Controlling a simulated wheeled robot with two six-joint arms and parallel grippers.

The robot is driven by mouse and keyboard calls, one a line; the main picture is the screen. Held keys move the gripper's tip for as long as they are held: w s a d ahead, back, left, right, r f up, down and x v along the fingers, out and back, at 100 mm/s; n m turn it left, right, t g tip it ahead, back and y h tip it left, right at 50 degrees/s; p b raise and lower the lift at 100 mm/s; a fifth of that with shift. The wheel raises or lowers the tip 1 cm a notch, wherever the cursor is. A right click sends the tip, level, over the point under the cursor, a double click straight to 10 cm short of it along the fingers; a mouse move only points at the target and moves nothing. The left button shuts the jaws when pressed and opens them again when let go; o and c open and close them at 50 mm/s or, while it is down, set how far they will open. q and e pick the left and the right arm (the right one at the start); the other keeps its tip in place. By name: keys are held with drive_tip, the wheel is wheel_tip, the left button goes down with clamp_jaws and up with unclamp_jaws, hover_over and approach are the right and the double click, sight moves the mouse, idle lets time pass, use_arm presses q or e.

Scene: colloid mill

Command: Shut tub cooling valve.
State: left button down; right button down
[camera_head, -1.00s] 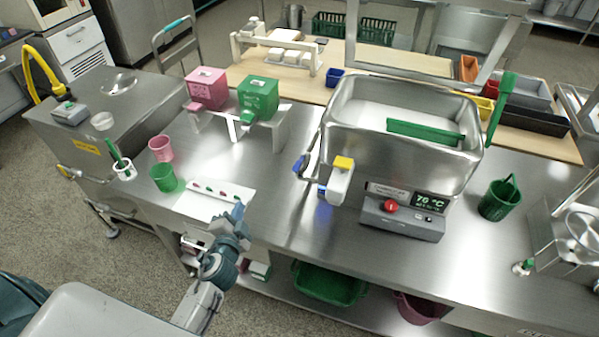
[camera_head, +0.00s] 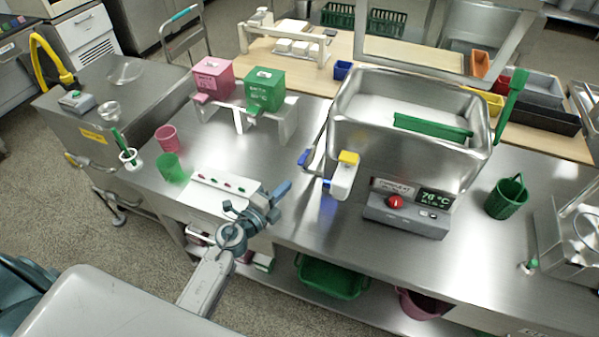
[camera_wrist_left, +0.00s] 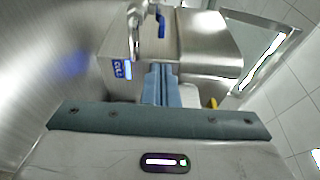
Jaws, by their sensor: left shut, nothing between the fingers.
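The steel tub (camera_head: 355,120) stands on the steel bench. A blue valve handle (camera_head: 304,157) is at the tub's left side, and a blue lever (camera_wrist_left: 162,25) on a metal pipe shows at the top of the left wrist view. I take this to be the cooling valve. A blue label (camera_wrist_left: 122,70) is close to it. My left gripper (camera_head: 284,187) is shut and empty above the bench, in front and to the left of the valve, apart from it. Its fingers (camera_wrist_left: 158,85) point toward the tub in the wrist view. My right gripper is not in view.
A white fitting with a yellow top (camera_head: 346,172) stands right of the valve, beside the control box with red button (camera_head: 395,202). A white panel with several coloured buttons (camera_head: 222,184) lies left of my gripper. Pink (camera_head: 213,76) and green (camera_head: 264,88) boxes stand behind.

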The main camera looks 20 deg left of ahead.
sight(302, 160)
use_arm(q)
drive_tip(key=x, duration=0.9)
drive_tip(key=shift+w+p, duration=0.35)
drive_tip(key=shift+p, duration=0.1)
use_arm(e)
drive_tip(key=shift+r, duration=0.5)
